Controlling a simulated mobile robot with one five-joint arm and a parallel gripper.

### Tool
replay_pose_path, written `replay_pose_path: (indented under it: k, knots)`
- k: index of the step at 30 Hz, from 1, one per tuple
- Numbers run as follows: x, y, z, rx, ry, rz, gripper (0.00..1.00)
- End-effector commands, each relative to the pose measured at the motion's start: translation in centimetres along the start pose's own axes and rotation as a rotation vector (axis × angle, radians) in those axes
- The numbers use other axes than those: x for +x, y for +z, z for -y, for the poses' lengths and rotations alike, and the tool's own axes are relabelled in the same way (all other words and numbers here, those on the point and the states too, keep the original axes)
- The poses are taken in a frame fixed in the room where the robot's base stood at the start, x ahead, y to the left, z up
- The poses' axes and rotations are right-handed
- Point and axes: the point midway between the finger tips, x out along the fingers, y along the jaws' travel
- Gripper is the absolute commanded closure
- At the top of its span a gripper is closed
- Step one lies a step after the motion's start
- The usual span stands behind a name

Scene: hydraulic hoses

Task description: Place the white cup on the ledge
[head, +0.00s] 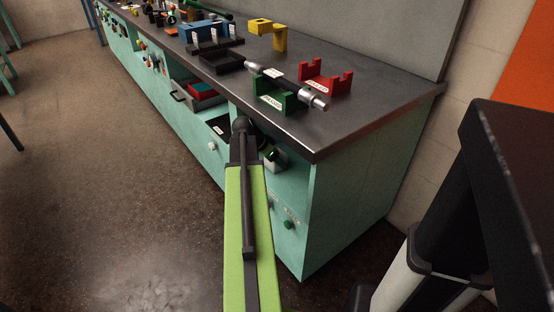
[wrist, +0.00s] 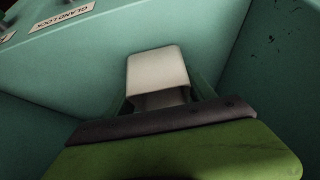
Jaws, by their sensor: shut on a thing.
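The white cup (wrist: 157,72) shows in the middle of the wrist view, with its pale side toward the camera and a darker lower edge. My gripper (wrist: 160,95) is shut on it, with a green finger showing at either side. The cup is in front of teal panels; whether it touches one I cannot tell. In the head view my green arm reaches to an open bay in the bench front. A small pale thing (head: 276,164) shows there beside the arm's end, partly hidden. I cannot tell which surface is the ledge.
A teal panel labelled GLAND LOCK (wrist: 62,17) is at upper left in the wrist view. The dark bench top (head: 355,110) holds a green cradle (head: 280,100), a red cradle (head: 325,83) and a metal rod. A black structure stands at right.

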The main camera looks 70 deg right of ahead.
Motion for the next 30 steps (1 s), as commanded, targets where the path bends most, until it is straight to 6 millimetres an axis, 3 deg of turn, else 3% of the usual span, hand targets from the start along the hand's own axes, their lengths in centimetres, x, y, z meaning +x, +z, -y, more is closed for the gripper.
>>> replay_pose_path:
  k: [6, 7, 12, 21, 25, 30]
  knots:
    - [0.3, 0.2, 0.0, 0.001, 0.000, 0.000, 0.76]
    - [0.3, 0.2, 0.0, 0.001, 0.000, 0.000, 0.35]
    - [0.2, 0.1, 0.0, 0.001, 0.000, 0.000, 0.15]
    - [0.0, 0.0, -0.1, 0.002, 0.001, 0.000, 0.15]
    - [-1.9, -0.4, -0.1, 0.000, 0.000, 0.000, 0.15]
    - [-3.7, 3.7, -0.2, -0.001, -0.001, 0.001, 0.15]
